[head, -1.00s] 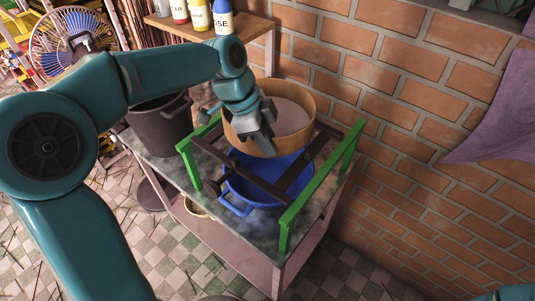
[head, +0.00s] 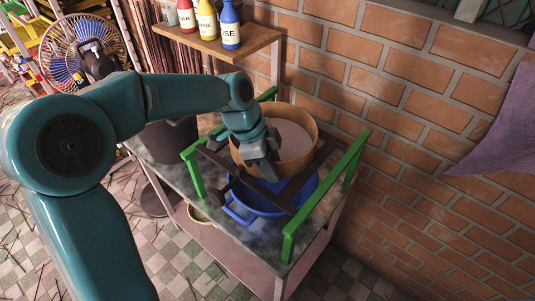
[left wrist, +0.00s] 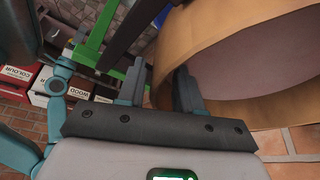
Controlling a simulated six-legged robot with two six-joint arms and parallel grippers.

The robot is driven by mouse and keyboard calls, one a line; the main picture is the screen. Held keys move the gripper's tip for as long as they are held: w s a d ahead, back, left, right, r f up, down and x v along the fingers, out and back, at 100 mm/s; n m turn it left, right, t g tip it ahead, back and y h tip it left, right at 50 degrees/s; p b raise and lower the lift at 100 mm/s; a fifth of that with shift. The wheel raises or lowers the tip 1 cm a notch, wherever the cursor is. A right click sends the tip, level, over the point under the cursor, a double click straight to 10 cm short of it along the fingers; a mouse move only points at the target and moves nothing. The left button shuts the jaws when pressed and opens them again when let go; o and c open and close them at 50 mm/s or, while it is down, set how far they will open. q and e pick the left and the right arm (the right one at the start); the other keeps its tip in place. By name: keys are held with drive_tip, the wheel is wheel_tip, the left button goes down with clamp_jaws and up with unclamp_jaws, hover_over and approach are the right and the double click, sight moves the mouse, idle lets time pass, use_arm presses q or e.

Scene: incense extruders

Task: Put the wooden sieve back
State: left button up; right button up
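The wooden sieve (head: 304,152), a round tan hoop with a pale mesh, is above the dark wooden rails (head: 224,165) over a blue basin (head: 250,204). I cannot tell whether it touches the rails. My left gripper (head: 264,168) is at the sieve's near left side, with its fingers on the wall. In the left wrist view, the gripper's fingers (left wrist: 160,88) straddle the edge of the sieve (left wrist: 230,40), seemingly gripping its wall. My right gripper is out of view.
A green frame (head: 294,238) borders the rails on the table (head: 268,245). A dark bucket (head: 168,140) stands left of the sieve. Behind are a shelf with bottles (head: 230,25), a fan (head: 78,48) and a brick wall (head: 420,120).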

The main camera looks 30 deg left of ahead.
use_arm(q)
drive_tip(key=v, duration=1.6)
drive_tip(key=shift+d+r+b, duration=0.2)
drive_tip(key=shift+d+b, duration=0.05)
drive_tip(key=shift+b, duration=0.15)
